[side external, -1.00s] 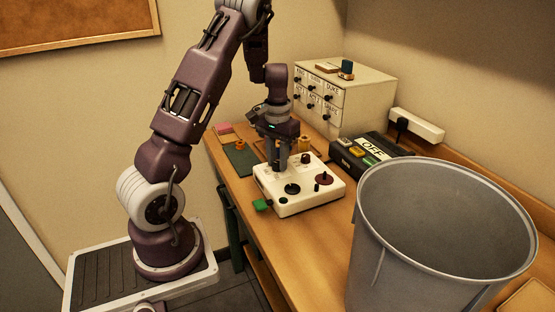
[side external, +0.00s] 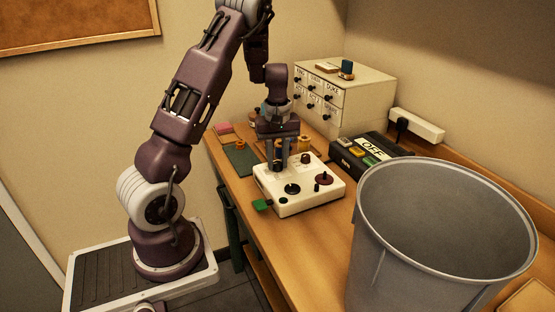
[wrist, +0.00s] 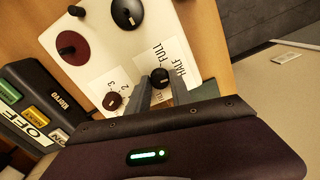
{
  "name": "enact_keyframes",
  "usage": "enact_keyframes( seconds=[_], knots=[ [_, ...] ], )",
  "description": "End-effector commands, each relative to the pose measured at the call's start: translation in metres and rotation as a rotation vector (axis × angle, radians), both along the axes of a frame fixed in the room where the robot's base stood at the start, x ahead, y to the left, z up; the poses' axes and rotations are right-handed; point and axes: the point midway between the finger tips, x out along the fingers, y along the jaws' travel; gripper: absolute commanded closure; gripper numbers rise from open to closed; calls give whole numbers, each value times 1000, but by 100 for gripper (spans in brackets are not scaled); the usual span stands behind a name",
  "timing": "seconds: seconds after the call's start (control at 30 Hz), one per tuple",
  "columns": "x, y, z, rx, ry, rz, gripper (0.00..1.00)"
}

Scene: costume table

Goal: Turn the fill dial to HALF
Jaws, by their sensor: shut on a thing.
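The white control box (side external: 312,204) sits on the wooden table, and its top fills the upper part of the wrist view (wrist: 187,42). The fill dial (wrist: 160,76) is a small black knob with a light mark, beside a card (wrist: 176,56) printed FULL and HALF. I cannot read exactly where its mark points. My gripper (wrist: 161,88) points down over the box, shut on the fill dial with one finger on each side. In the side view my gripper (side external: 282,170) is at the box's far left part, and its fingers hide the dial.
The box also carries a dark red knob (wrist: 113,101) by a numbered card, a black dial (wrist: 127,13) and a dark red disc (wrist: 72,46) with a handle. A black unit marked OFF (side external: 370,150), a drawer cabinet (side external: 355,105) and a large grey bin (side external: 430,230) stand nearby.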

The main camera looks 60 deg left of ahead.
Motion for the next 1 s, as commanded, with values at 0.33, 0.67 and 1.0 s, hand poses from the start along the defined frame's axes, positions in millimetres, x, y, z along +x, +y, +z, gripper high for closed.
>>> enact_keyframes(
  seconds=[0.33, 0.67, 1.0],
  knots=[
    [0, 0, 1, 1, -1, 101, 100],
    [0, 0, 1, 0, -1, 114, 100],
    [0, 0, 0, 0, -1, 112, 52]
  ],
)
